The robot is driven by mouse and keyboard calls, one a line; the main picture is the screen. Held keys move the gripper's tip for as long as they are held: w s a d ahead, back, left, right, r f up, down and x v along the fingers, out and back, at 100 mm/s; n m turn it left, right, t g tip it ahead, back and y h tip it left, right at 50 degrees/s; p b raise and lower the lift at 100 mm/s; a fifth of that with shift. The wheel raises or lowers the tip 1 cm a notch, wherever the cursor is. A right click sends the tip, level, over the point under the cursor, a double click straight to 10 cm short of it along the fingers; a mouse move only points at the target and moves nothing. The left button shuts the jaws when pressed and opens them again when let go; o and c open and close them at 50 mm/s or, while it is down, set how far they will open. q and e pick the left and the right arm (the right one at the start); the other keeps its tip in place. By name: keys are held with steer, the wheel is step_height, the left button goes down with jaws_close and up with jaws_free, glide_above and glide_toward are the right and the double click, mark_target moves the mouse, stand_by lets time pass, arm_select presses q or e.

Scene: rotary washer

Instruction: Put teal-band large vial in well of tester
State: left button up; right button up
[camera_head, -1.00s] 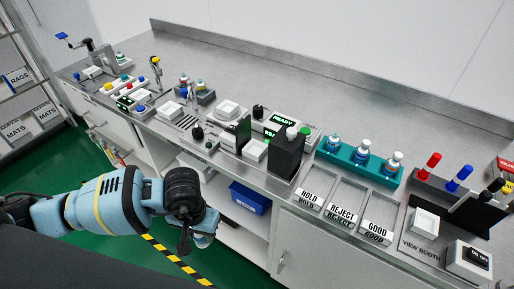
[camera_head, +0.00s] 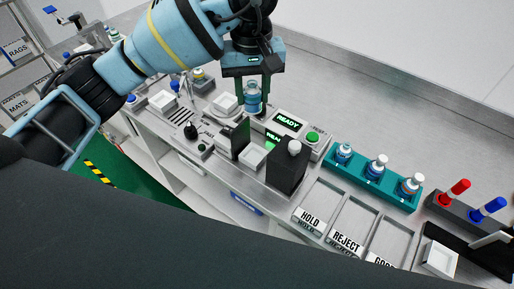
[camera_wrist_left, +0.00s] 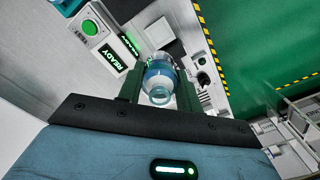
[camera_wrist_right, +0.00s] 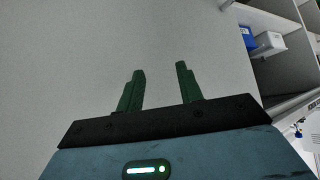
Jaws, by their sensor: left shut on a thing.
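My left gripper (camera_head: 252,98) is shut on a large clear vial (camera_head: 252,97) with a blue-teal band, held upright above the bench. The vial also shows between the fingers in the left wrist view (camera_wrist_left: 158,82). Below and right of it in the head view is a grey unit with a lit READY display (camera_head: 288,120) and a green button (camera_head: 313,138). I take it for the tester; its well cannot be made out. My right gripper (camera_wrist_right: 160,90) is open and empty in the right wrist view, facing a plain grey surface.
A tall black block (camera_head: 288,172) with a white knob stands in front of the unit. A teal rack (camera_head: 398,192) holds several vials to the right. HOLD, REJECT and GOOD trays (camera_head: 318,205) line the front edge. Bare bench (camera_head: 400,125) lies behind.

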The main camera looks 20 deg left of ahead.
mark_target(253, 112)
arm_select(q)
steer(key=shift+s+r, duration=0.1)
steer(key=shift+r, duration=0.15)
step_height(253, 112, down, 18)
steer(key=shift+f+b, duration=0.1)
steer(key=shift+b, duration=0.2)
stand_by(0.4)
steer(key=shift+f, duration=0.3)
steer(key=o, duration=0.7)
steer(key=shift+s+f, duration=0.1)
step_height(253, 112, up, 13)
steer(key=shift+f, duration=0.1)
